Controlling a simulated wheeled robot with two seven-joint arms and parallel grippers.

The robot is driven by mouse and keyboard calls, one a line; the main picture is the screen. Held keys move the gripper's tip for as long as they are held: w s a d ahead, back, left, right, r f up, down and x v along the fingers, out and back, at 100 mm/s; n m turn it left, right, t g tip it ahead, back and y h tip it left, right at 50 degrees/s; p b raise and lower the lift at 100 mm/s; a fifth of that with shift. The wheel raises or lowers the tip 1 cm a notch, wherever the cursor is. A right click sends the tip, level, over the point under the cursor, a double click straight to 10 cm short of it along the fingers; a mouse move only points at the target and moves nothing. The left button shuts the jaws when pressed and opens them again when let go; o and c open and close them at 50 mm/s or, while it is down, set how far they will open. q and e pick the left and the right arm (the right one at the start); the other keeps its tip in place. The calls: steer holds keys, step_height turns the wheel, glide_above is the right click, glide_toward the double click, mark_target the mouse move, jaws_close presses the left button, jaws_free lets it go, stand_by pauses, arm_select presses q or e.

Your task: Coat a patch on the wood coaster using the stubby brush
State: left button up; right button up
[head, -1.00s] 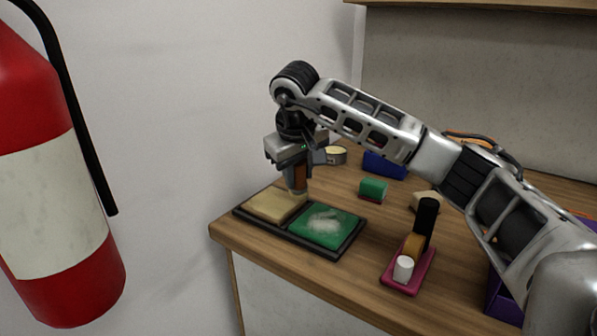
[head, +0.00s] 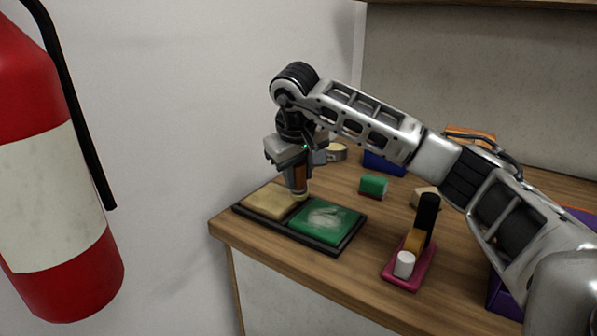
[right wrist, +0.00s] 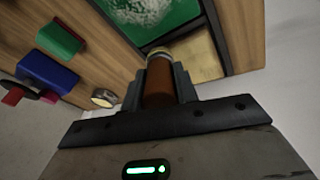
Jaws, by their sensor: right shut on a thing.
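My right gripper (head: 297,172) is shut on the stubby brush (head: 299,183), which has a brown handle and points down. In the right wrist view the brush (right wrist: 159,82) sits between the fingers, its pale tip partly hidden. The tip is over the inner edge of the tan wood coaster (head: 265,203), near the divider; I cannot tell whether it touches. The coaster also shows in the right wrist view (right wrist: 198,58). Beside it is a green pad (head: 328,220) with a whitish smeared patch. Both lie in a black tray (head: 300,240). My left gripper is not in view.
A pink stand (head: 404,281) holds a white, an orange and a black piece right of the tray. A green-and-red block (head: 374,186), a blue block (head: 385,163) and a round tin (head: 337,152) stand behind. A fire extinguisher (head: 45,190) is at far left.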

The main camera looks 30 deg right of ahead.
steer(key=shift+f, duration=0.65)
steer(key=shift+r, duration=0.1)
steer(key=shift+w+a+r+p, duration=0.2)
steer(key=shift+w+p, duration=0.25)
steer(key=shift+w, duration=0.05)
steer(key=shift+w+a+p, duration=0.25)
steer(key=shift+w+p, duration=0.15)
steer(key=shift+w, duration=0.15)
steer(key=shift+w+a+p, duration=0.25)
steer(key=shift+w+p, duration=0.1)
steer(key=shift+w, duration=0.2)
steer(key=shift+w+f, duration=0.1)
steer(key=shift+w+a+p, duration=0.25)
steer(key=shift+w+p, duration=0.25)
steer(key=shift+w+a+p, duration=0.2)
steer(key=shift+w+p, duration=0.1)
steer(key=shift+w, duration=0.25)
steer(key=shift+w+a+p, duration=0.2)
steer(key=shift+w+p, duration=0.05)
steer(key=shift+w, duration=0.25)
steer(key=shift+w+a+p, duration=0.3)
steer(key=shift+w+p, duration=0.1)
steer(key=shift+w, duration=0.25)
steer(key=shift+w+a+f+p, duration=0.15)
steer(key=shift+w+a, duration=0.1)
steer(key=shift+w, duration=0.25)
steer(key=shift+w+a+p, duration=0.15)
steer(key=shift+w+a, duration=0.05)
steer(key=shift+w, duration=0.25)
